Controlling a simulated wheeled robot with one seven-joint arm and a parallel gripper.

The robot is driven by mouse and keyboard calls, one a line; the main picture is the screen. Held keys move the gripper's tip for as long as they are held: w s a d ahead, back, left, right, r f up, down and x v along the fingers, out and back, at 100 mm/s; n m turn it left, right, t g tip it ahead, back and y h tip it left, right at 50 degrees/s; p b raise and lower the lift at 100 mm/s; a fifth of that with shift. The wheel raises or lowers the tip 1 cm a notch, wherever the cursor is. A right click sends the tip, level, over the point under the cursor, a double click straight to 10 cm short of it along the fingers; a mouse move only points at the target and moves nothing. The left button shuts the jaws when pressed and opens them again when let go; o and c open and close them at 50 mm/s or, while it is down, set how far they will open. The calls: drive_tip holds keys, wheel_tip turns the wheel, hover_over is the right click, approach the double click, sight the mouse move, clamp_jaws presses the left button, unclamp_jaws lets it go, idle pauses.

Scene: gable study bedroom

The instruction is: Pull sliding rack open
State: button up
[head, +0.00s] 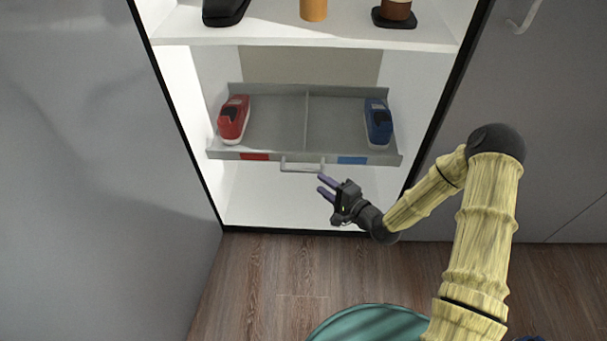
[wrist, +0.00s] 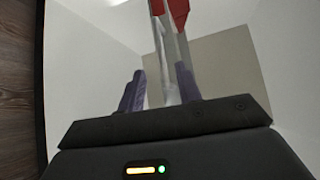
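The sliding rack (head: 272,126) is a grey tray with a centre divider, inside a white cabinet compartment. Its front lip has a red label and a blue label, with a pale bar handle (head: 302,167) between them. My gripper (head: 323,185) is just right of and below the handle in the head view, its purple fingers apart. In the wrist view my gripper (wrist: 160,82) is open, and the rack's front edge with the red label (wrist: 170,10) shows beyond it. A pale strip, perhaps the handle (wrist: 171,80), appears between the fingers; contact cannot be told.
A red shoe (head: 234,118) and a blue shoe (head: 378,122) sit on the rack, left and right. A shelf above (head: 300,37) holds dark items and an orange cylinder (head: 313,9). Grey panels flank the compartment. A green round object (head: 370,322) is on the wooden floor.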

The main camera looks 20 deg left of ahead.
sight(304, 170)
drive_tip(key=b+x, duration=0.3)
drive_tip(key=x, duration=0.5)
drive_tip(key=shift+a+f, duration=0.1)
drive_tip(key=shift+a, duration=0.1)
drive_tip(key=shift+w+a, duration=0.25)
drive_tip(key=shift+a, duration=0.05)
clamp_jaws()
